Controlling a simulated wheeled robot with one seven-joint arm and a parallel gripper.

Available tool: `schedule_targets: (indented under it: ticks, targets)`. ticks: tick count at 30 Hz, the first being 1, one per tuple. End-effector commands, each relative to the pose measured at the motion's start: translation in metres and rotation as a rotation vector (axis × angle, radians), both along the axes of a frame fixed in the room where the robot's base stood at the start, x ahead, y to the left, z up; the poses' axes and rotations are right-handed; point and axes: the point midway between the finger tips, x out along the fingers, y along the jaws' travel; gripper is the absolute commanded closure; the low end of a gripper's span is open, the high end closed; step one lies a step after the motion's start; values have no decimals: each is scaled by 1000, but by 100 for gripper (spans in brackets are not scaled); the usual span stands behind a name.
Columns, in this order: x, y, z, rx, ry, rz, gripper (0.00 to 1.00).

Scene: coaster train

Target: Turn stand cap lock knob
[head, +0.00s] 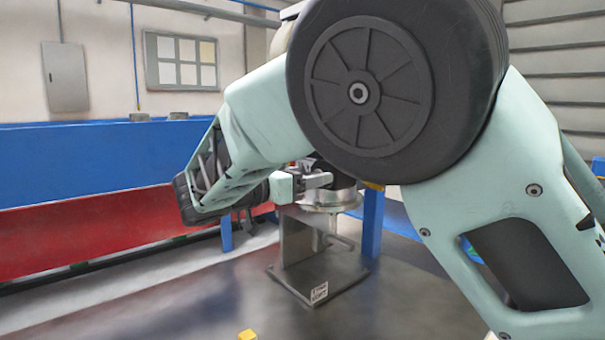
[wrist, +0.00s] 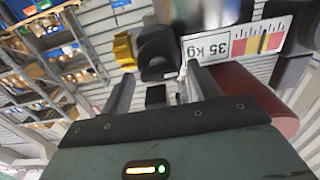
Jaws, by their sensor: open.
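A grey metal stand (head: 298,245) with a flat base plate stands on the dark floor or table surface in the head view. Its round silver cap (head: 330,197) is at the top, partly hidden by my arm. My gripper (head: 322,180) reaches in from the left at cap height, its fingers close to the dark parts above the cap. I cannot pick out the lock knob for certain or tell whether the fingers touch anything. In the wrist view my gripper (wrist: 160,72) is open, with a gap between its two dark fingers. Small dark and silver parts show in that gap.
A blue post (head: 373,222) stands right behind the stand. A blue and red barrier (head: 100,165) runs along the left. A white "35 kg" label (wrist: 236,42) and a dark red rounded body (wrist: 262,98) are beside the right finger. A small yellow block (head: 247,335) lies in front.

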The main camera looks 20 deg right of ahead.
Motion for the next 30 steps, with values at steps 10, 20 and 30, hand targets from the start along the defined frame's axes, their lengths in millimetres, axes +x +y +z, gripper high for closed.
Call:
schedule_targets:
  ticks: [10,20,30]
  targets:
    - [0,-1,0,0,0,0,66]
    - [0,0,0,-5,11,0,83]
    - [1,0,-1,-67,162,-1,83]
